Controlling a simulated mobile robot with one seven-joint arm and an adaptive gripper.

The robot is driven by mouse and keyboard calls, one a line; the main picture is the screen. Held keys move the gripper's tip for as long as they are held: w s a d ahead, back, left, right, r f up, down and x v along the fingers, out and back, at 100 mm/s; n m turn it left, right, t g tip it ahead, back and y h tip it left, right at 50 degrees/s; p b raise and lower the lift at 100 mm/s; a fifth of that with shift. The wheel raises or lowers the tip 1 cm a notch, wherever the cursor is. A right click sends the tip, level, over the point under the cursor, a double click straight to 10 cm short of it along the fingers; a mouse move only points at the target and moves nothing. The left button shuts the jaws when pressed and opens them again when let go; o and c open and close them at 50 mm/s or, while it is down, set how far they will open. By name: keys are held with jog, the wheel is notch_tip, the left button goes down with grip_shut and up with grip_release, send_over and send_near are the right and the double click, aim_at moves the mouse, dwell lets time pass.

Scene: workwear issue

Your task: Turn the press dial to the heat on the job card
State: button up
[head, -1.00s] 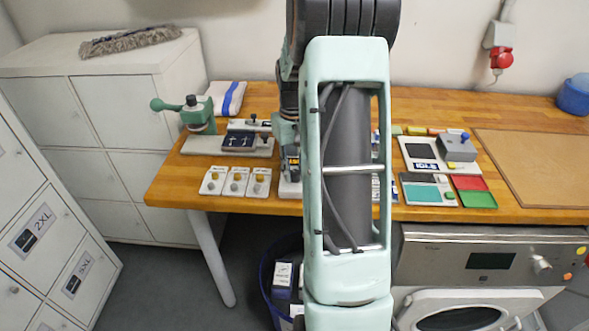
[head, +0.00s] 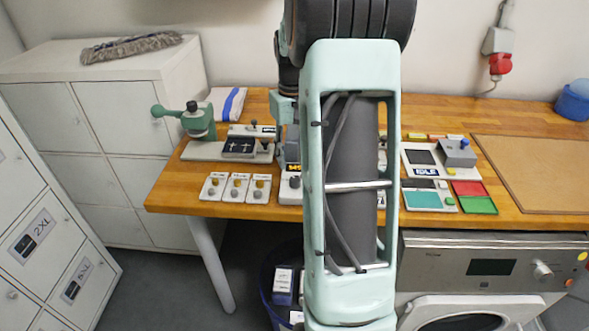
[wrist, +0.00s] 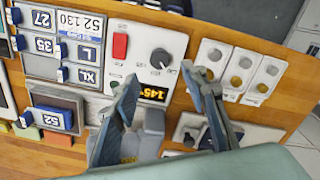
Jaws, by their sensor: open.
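The press dial (wrist: 160,59) is a dark round knob on a pale panel, next to a red switch (wrist: 120,46) and a lit display (wrist: 153,92) that appears to read 145, turned in the wrist view. My gripper (wrist: 160,74) is open and empty, its fingertips to either side of the dial in the picture; I see no contact and cannot tell its height above it. The job card (wrist: 83,22), white with a blue strip, shows 52 and 130. In the head view the dial (head: 293,182) shows beside my arm, which hides the gripper and card.
Three small pale plates with round knobs (wrist: 241,63) lie beside the panel. A green lever press (head: 198,122) stands at the left of the wooden bench (head: 170,197). A brown board (head: 535,170) lies at the right. A washer (head: 450,255) is below.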

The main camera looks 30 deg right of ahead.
notch_tip(320, 180, up, 5)
jog(key=shift+f, duration=0.1)
dwell(0.6)
